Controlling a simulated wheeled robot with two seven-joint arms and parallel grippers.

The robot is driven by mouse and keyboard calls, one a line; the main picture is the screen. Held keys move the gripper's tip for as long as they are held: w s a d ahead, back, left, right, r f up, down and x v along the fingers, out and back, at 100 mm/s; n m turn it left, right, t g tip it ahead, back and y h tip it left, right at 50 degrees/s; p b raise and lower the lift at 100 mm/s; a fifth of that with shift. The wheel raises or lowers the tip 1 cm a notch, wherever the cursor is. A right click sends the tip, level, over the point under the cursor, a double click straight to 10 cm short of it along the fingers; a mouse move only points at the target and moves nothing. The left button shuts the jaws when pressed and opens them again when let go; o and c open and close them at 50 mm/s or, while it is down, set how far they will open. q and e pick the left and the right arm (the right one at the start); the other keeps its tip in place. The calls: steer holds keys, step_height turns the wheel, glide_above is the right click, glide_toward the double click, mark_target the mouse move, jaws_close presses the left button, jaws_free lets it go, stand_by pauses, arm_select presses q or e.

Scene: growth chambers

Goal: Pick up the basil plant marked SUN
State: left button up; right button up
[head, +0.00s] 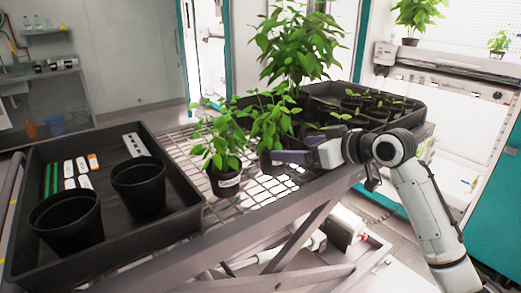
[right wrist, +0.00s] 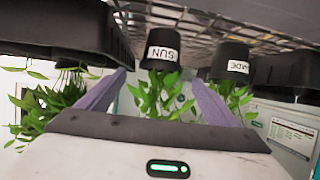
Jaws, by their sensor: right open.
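The basil plant marked SUN (right wrist: 165,45) shows upside down in the right wrist view, its white label readable, centred beyond my right gripper's fingers. In the head view it appears to be the leafy plant (head: 270,125) behind the front one, its pot partly hidden by my gripper. My right gripper (head: 281,157) is open and empty, pointing left at pot height. Its two purple-grey fingers (right wrist: 157,90) are spread, with the pot ahead between them. A second potted plant, labelled SHADE (right wrist: 230,62), stands beside it; in the head view it appears nearest (head: 222,165). My left gripper is out of view.
The plants stand on a wire-mesh bench (head: 247,205). A black tray (head: 130,245) at left holds two empty pots, white and green labels and a white strip. A seedling tray (head: 415,110) lies behind my right gripper, with a tall plant (head: 300,45) at its back.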

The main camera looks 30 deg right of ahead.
steer(key=x, duration=0.3)
steer(key=shift+w, duration=0.4)
steer(key=shift+w+a+f+p, duration=0.15)
steer(key=shift+w+f+p, duration=0.15)
steer(key=shift+w, duration=0.25)
steer(key=x, duration=0.5)
steer(key=shift+a+f+p, duration=0.1)
steer(key=shift+f+p, duration=0.25)
steer(key=shift+f, duration=0.15)
steer(key=shift+c, duration=1)
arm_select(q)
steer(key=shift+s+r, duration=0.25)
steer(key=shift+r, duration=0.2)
arm_select(e)
steer(key=shift+r, duration=0.1)
steer(key=c, duration=1)
